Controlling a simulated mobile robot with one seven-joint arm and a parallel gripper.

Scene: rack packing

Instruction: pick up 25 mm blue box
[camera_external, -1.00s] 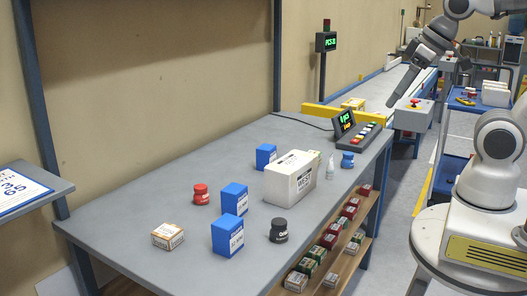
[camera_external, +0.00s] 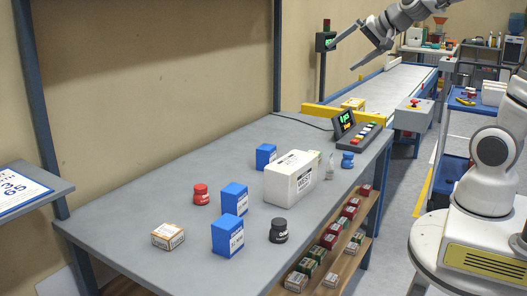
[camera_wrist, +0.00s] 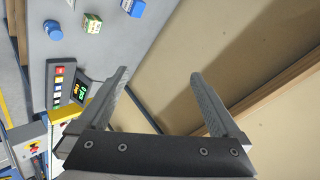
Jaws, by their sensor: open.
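Three blue boxes with white labels stand on the grey table: one at the back (camera_external: 266,154), one in the middle (camera_external: 234,196) and one nearer the front (camera_external: 224,232). I cannot tell which is the 25 mm one. My gripper (camera_external: 341,57) is open and empty, high above the far end of the table and well away from the boxes. In the wrist view its two fingers (camera_wrist: 160,75) are spread with nothing between them. A blue object (camera_wrist: 134,7) shows at that view's top edge, partly cut off.
A control panel (camera_external: 360,132) stands at the far end. The wall (camera_external: 160,90) runs along the back.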

